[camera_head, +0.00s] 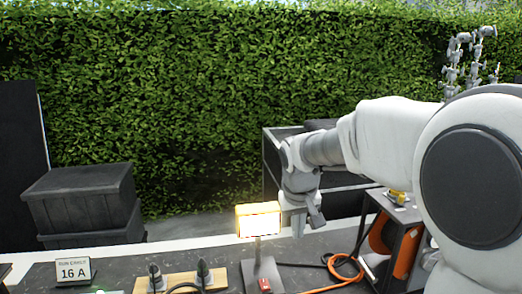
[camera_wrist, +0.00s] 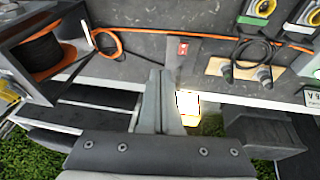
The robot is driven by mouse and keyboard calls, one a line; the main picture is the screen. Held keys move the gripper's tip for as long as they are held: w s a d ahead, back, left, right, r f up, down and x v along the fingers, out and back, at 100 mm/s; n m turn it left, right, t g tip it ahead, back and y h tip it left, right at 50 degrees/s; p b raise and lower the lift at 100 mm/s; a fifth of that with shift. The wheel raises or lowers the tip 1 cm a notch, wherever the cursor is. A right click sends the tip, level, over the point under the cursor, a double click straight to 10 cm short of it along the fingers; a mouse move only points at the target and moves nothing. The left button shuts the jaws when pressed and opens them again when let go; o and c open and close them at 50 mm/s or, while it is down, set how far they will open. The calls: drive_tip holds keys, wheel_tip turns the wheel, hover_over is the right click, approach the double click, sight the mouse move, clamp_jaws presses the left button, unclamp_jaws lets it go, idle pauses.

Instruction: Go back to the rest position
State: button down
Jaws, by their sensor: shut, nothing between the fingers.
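My arm reaches in from the right in the head view. My gripper (camera_head: 300,225) hangs down just right of a lit lamp (camera_head: 258,221) with a yellow rim, above the dark worktop (camera_head: 213,262). In the wrist view my gripper (camera_wrist: 165,75) shows its fingers together with nothing between them. The lamp (camera_wrist: 188,103) is just right of the fingers there, and I cannot tell how close it is in depth.
A board (camera_head: 180,282) with two plugs lies left of the lamp, beside a "16 A" sign (camera_head: 74,272). An orange cable reel (camera_head: 381,236) in a dark frame stands right. Dark crates (camera_head: 82,197) and a hedge are behind. An orange cable (camera_wrist: 107,42) crosses the worktop.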

drive_tip(key=s+d+r+m+t, duration=0.1)
drive_tip(key=s+d+r, duration=0.1)
drive_tip(key=s, duration=1)
drive_tip(key=s+d+r+m+t, duration=0.1)
drive_tip(key=s+d, duration=0.2)
drive_tip(key=s, duration=1)
drive_tip(key=shift+d+r+y, duration=0.25)
drive_tip(key=shift+r+y, duration=0.1)
drive_tip(key=shift+y, duration=0.05)
drive_tip(key=shift+s, duration=0.1)
